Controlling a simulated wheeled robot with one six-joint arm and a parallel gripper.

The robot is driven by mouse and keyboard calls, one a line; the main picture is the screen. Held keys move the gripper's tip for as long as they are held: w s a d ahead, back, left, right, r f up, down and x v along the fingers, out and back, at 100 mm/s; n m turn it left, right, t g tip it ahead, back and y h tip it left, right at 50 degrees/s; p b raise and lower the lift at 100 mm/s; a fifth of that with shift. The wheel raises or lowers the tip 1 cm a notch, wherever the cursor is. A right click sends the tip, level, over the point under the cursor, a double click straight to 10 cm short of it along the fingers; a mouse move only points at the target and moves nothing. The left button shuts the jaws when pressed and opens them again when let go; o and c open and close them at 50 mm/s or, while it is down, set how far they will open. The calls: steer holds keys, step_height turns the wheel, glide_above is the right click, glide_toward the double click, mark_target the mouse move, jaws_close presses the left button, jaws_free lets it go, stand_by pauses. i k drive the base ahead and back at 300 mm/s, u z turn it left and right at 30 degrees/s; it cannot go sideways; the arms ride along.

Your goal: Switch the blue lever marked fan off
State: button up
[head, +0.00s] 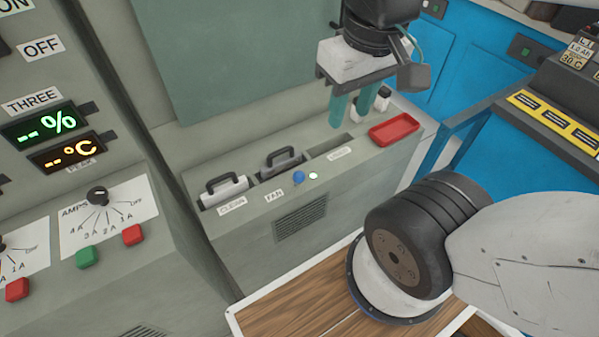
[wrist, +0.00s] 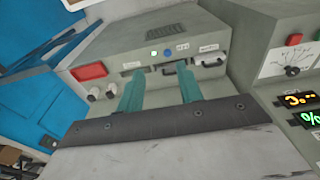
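The blue lever (head: 298,177) is a small round-topped knob on the grey ledge, beside the label FAN (head: 273,193). A small lit lamp (head: 313,175) is just right of it. In the wrist view the blue lever (wrist: 168,54) shows beyond and between the fingertips, with the lamp (wrist: 154,53) to its left. Which way the lever leans is too small to tell. My gripper (head: 348,118) hangs above the ledge, to the right of and behind the lever, not touching it. Its two teal fingers are apart with nothing between them, also in the wrist view (wrist: 160,70).
Two slots with black-handled blocks (head: 225,188) are left of the lever, and an open slot (head: 330,146) is near the fingers. A red tray (head: 394,129) and small pale cylinders (head: 382,100) are at right. A panel with dials (head: 97,196) stands left.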

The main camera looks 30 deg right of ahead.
mark_target(298, 176)
steer(key=u, duration=3)
steer(key=i, duration=1.15)
steer(key=z, duration=3.15)
